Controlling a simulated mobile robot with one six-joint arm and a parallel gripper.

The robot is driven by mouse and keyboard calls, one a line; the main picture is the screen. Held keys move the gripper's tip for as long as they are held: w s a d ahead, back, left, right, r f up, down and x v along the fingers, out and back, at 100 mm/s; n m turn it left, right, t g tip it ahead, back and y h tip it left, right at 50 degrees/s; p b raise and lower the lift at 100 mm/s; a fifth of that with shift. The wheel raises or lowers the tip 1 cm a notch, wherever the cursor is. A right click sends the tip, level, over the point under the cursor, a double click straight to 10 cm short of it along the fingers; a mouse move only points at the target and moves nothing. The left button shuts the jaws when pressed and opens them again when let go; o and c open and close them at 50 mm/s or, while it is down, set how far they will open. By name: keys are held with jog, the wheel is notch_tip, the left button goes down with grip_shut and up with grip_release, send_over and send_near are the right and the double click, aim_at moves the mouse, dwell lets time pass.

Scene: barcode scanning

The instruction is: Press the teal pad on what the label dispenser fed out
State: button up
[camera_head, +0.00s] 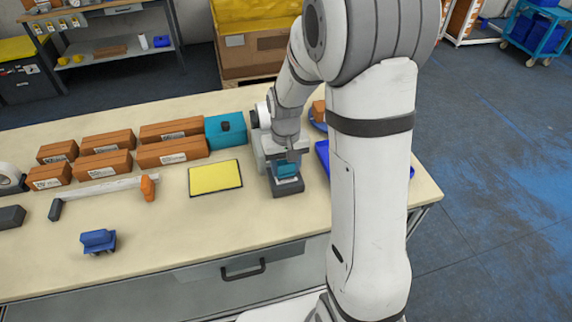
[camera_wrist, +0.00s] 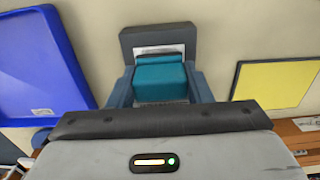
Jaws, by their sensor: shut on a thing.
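My gripper (camera_head: 287,163) is shut on the teal pad (camera_wrist: 160,80), with one finger on each side of it. The pad is over the dark grey front plate of the label dispenser (camera_head: 288,190), which also shows behind the pad in the wrist view (camera_wrist: 158,36). A white printed label (camera_wrist: 160,49) lies on that plate, partly hidden under the pad. I cannot tell whether the pad touches the label. The dispenser's light body and roll (camera_head: 262,114) stand behind, partly hidden by my arm.
A yellow sheet (camera_head: 216,178) lies left of the dispenser, with a teal box (camera_head: 226,131) behind it. Several brown labelled boxes (camera_head: 172,151) stand further left. A blue tray (camera_wrist: 40,62) is close on the other side. A blue block (camera_head: 98,240) sits front left. The table's front middle is clear.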

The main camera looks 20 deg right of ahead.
jog(key=shift+f+b, duration=0.55)
jog(key=shift+f, duration=0.15)
dwell(1.6)
jog(key=shift+r+p, duration=2.45)
jog(key=shift+r, duration=1.15)
